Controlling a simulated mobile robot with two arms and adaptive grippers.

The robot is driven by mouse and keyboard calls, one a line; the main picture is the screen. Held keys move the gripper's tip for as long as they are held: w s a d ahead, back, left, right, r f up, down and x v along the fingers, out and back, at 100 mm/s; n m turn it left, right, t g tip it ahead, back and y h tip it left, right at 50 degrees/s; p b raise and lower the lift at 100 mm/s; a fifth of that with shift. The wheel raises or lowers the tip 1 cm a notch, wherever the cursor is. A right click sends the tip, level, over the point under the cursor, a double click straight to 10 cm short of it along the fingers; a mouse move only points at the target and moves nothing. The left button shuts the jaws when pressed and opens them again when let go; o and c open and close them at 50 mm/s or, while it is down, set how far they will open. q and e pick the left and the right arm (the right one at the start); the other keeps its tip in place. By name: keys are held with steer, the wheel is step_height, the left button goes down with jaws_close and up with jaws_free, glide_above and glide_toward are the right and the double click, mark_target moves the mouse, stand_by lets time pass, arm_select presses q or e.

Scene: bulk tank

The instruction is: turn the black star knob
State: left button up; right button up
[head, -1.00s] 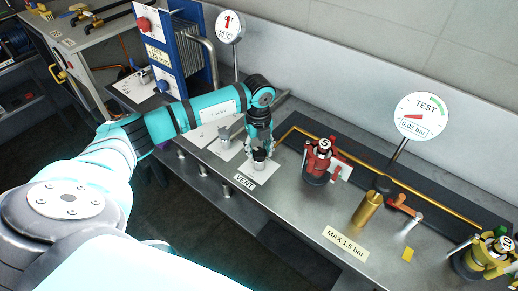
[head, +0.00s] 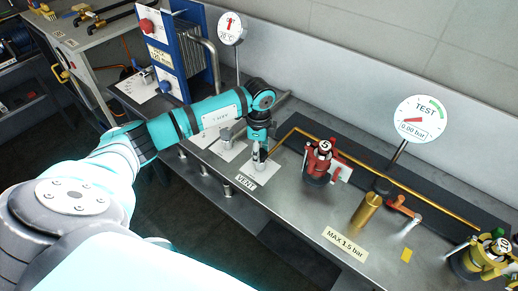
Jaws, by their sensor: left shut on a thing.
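My left gripper (head: 260,155) points down at the white plate marked VENT (head: 246,182) on the steel bench. It is shut on the black star knob there. The fingers and wrist hide nearly all of the knob, so its angle cannot be told. The round TEST gauge (head: 422,118) stands on a post to the right and reads 0.00 bar. My right gripper does not show.
A red fitting marked 5 (head: 318,160) stands close right of my left gripper. A brass cylinder (head: 365,211) and a yellow-green fitting (head: 488,256) stand farther right. A metal valve on a white plate (head: 226,138) is just left. A blue plate unit (head: 170,55) stands behind.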

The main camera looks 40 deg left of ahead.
arm_select(q)
steer(key=shift+r+n+p, duration=0.1)
steer(key=shift+n+p, duration=0.25)
steer(key=shift+n, duration=1.25)
steer(key=o, duration=1.2)
steer(key=shift+c, duration=0.2)
step_height(320, 180, up, 12)
